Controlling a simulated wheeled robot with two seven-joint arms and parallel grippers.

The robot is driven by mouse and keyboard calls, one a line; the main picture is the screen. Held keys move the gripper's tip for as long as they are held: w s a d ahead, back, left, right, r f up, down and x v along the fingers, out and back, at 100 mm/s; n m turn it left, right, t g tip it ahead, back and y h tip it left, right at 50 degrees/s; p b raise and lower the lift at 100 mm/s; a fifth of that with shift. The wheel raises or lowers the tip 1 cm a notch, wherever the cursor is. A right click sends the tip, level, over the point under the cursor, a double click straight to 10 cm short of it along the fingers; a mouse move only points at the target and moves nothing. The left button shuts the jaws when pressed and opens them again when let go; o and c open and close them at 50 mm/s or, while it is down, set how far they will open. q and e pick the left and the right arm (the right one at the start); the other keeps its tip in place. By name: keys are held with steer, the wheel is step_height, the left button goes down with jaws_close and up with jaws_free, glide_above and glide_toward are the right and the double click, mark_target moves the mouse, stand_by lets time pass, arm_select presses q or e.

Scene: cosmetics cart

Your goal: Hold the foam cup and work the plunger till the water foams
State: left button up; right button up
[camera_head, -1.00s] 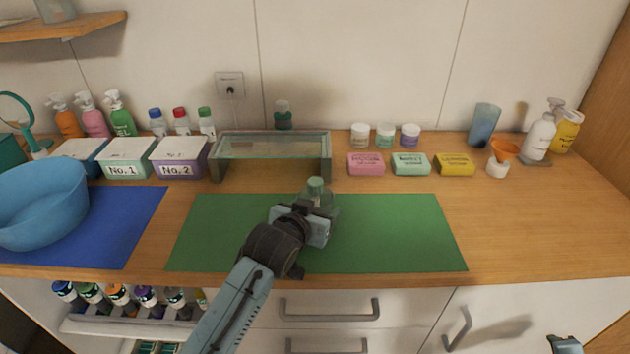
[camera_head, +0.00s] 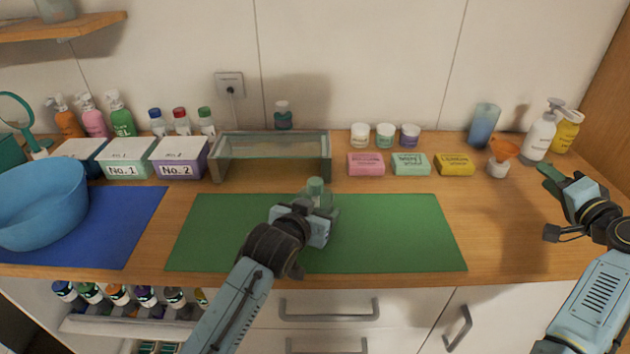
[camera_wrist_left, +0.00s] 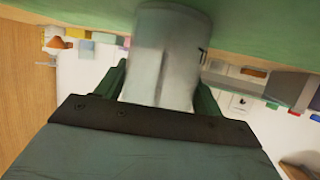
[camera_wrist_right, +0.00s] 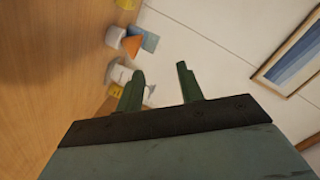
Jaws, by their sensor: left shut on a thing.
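The foam cup (camera_head: 319,192), a clear vessel with a green top, stands upright on the green mat (camera_head: 400,235). My left gripper (camera_head: 318,215) is shut on the foam cup from the front; its lower part is partly hidden by the gripper. In the left wrist view the cup (camera_wrist_left: 165,55) sits between the two fingers. A plunger cannot be made out clearly; the green top may be part of it. My right gripper (camera_head: 556,180) is above the right part of the counter, away from the cup. In the right wrist view its fingers (camera_wrist_right: 160,90) are apart with nothing between them.
A glass-topped stand (camera_head: 270,146) is behind the cup. Soap bars (camera_head: 411,164) and small jars (camera_head: 385,134) line the back right. An orange funnel (camera_head: 504,149) and a white pump bottle (camera_head: 540,135) are near my right gripper. A blue basin (camera_head: 40,205) is at left.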

steer(key=w+a+r+n+g+y, duration=0.1)
steer(key=w+a+r+n+y, duration=0.15)
steer(key=a, duration=0.25)
steer(key=w+a+r+n+y, duration=0.2)
steer(key=a+n+y, duration=0.1)
steer(key=a+n, duration=0.15)
steer(key=n+g+y, duration=0.7)
steer(key=n+g, duration=0.6)
steer(key=n, duration=0.6)
glide_toward(319, 181)
steer(key=x, duration=1)
steer(key=shift+a+f, duration=0.15)
steer(key=shift+a, duration=0.25)
jaws_close()
